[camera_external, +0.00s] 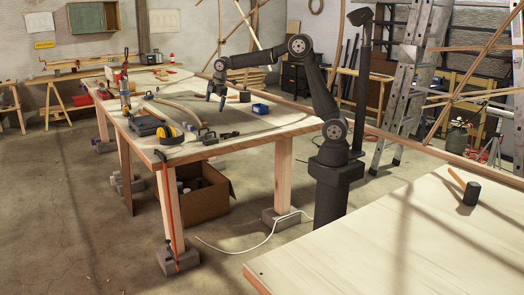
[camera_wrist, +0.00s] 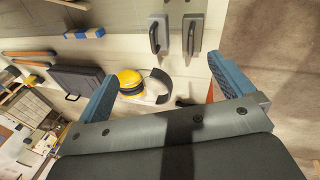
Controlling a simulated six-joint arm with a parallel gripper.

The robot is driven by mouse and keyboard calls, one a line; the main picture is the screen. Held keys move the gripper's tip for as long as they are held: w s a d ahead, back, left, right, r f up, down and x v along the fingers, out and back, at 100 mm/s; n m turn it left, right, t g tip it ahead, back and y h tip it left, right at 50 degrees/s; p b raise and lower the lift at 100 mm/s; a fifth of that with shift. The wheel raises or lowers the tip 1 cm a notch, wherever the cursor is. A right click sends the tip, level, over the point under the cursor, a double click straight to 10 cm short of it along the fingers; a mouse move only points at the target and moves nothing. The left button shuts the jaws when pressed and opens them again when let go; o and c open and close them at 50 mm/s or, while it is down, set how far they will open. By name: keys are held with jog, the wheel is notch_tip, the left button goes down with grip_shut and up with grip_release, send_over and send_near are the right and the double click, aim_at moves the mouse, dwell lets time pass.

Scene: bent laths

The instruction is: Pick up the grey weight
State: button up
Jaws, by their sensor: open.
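Two grey blocks with dark handles lie side by side at the top of the wrist view, a left one (camera_wrist: 159,34) and a right one (camera_wrist: 193,35). Either could be the grey weight; I cannot tell which. In the external view a small dark block with a handle (camera_external: 207,136) shows near the table's front edge. My gripper (camera_external: 215,100) is above the table, behind that block and apart from it. In the wrist view its blue fingers (camera_wrist: 162,70) are spread wide with nothing held between them.
Yellow ear defenders (camera_wrist: 130,80) and a dark case (camera_wrist: 75,82) lie on the workbench (camera_external: 190,153). Curved wooden laths (camera_external: 180,108) lie near my gripper. A mallet (camera_external: 470,190) lies on the separate front table.

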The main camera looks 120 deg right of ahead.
jog(key=w+d+f+n, duration=0.1)
jog(key=f+n, duration=0.3)
jog(key=n, duration=0.1)
jog(key=w+d+f+n+g, duration=0.1)
jog(key=f+n, duration=0.4)
jog(key=w+d+f+n+h, duration=0.1)
jog(key=w+f+n, duration=0.1)
jog(key=f+n, duration=0.2)
jog(key=shift+d+f+n, duration=0.2)
jog(key=shift+f+n, duration=0.1)
jog(key=shift+n, duration=0.6)
jog(key=shift+x, duration=2.75)
jog(key=shift+d+r, duration=0.15)
jog(key=shift+d, duration=0.05)
jog(key=c, duration=1.7)
jog(key=shift+o, duration=0.2)
jog(key=shift+w+r, duration=0.1)
jog(key=shift+r, duration=0.05)
